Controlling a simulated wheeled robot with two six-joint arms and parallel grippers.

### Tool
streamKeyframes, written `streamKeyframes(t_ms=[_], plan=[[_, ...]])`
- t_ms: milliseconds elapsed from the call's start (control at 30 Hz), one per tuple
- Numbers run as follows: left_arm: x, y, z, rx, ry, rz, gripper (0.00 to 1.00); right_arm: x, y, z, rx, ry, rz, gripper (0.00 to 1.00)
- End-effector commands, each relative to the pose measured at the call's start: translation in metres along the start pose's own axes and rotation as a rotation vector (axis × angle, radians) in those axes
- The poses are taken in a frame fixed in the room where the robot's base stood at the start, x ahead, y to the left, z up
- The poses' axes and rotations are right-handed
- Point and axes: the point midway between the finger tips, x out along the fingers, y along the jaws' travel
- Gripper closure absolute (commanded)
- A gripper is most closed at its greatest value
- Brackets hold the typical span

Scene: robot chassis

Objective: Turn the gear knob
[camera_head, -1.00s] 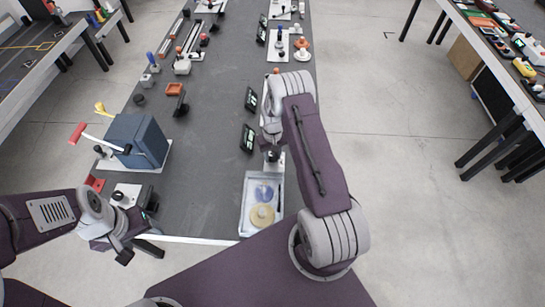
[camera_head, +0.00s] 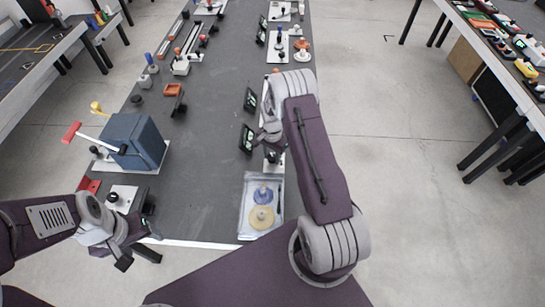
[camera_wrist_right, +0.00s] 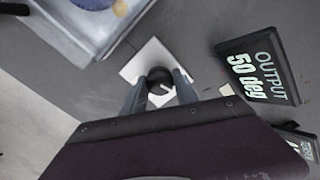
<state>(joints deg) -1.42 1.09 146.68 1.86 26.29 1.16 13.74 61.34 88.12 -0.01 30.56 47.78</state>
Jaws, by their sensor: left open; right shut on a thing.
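The gear knob (camera_wrist_right: 159,76) is a black round knob with a white line, on a white square plate (camera_wrist_right: 142,63) in the right wrist view. My right gripper (camera_wrist_right: 160,86) is shut on it, one finger on each side. In the head view, the knob is a dark spot (camera_head: 272,157) under my right wrist. In front of it, a pale tray (camera_head: 247,222) holds a blue gear (camera_head: 262,195) and a yellow gear (camera_head: 262,217). A black display (camera_wrist_right: 259,68) beside the knob reads "OUTPUT 50 deg". My left gripper (camera_head: 139,251) is open and empty by the near left table edge.
A second display (camera_wrist_right: 300,143) is partly hidden by my gripper body. A blue box with a red-handled lever (camera_head: 138,140) stands at the table's left, near a white-plated black knob (camera_head: 122,198). The middle of the dark table (camera_head: 205,130) is clear.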

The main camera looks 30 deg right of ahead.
Motion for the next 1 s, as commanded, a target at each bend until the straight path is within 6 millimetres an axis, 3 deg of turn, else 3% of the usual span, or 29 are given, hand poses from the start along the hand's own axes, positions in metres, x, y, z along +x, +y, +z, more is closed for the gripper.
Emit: streamKeyframes(t_ms=[400,1000], plan=[[0.0047,-0.0001,0.0005,0.000,0.000,0.000,0.34,-0.0005,-0.0004,0.0000,0.220,0.000,0.000,1.00],[0.0052,-0.0001,0.0005,0.000,0.000,0.000,0.34,-0.0010,-0.0007,0.0000,0.270,0.000,-0.001,1.00]])
